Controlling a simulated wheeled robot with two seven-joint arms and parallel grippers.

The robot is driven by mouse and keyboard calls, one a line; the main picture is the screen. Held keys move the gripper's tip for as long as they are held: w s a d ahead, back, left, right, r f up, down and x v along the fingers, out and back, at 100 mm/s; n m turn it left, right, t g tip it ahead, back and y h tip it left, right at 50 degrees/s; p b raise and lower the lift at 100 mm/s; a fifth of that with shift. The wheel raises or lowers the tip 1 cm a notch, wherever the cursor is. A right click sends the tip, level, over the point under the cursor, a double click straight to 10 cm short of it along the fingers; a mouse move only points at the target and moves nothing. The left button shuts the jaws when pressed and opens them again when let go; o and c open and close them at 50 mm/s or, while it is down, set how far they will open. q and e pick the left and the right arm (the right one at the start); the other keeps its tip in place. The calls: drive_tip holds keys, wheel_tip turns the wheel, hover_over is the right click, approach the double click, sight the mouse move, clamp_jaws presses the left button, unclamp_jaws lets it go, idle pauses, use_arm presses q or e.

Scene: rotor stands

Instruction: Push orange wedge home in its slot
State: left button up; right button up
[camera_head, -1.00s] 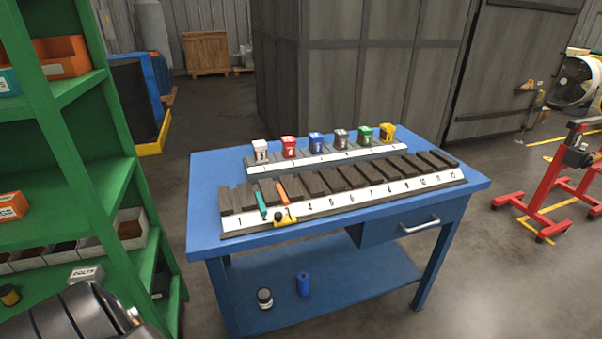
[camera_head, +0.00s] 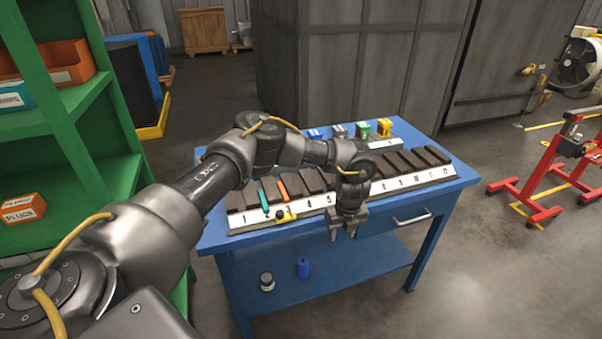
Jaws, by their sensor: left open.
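The orange wedge (camera_head: 283,189) stands between dark blocks of the long numbered rack (camera_head: 251,224), near the rack's left end, just above the 3 label. How deep it sits cannot be told. A teal wedge (camera_head: 264,201) leans to its left, and a small yellow tool-like piece (camera_head: 286,216) lies at the rack's front strip just below it. My left gripper (camera_head: 347,226) is open and empty, pointing down at the rack's front edge, to the right of the orange wedge and apart from it. Its arm hides the middle of the rack. My right gripper is not in view.
The blue table (camera_head: 222,236) carries a rear rack with coloured blocks, such as the green one (camera_head: 363,129); my arm covers its left part. A green shelf (camera_head: 90,150) stands close on the left. A jar (camera_head: 266,282) and blue cylinder (camera_head: 303,268) stand on the lower shelf.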

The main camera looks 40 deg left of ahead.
sight(288, 199)
use_arm(q)
drive_tip(key=s+a+r+y+p, duration=0.1)
drive_tip(key=a+r+y, duration=0.3)
drive_tip(key=a+r, duration=0.9)
drive_tip(key=shift+a+r, duration=0.4)
drive_tip(key=shift+a, duration=0.15)
drive_tip(key=shift+s, duration=0.1)
drive_tip(key=p+x, duration=0.2)
drive_tip(key=x, duration=0.8)
drive_tip(key=shift+a+f, duration=0.3)
drive_tip(key=shift+a, duration=0.05)
drive_tip(key=shift+c, duration=0.4)
clamp_jaws()
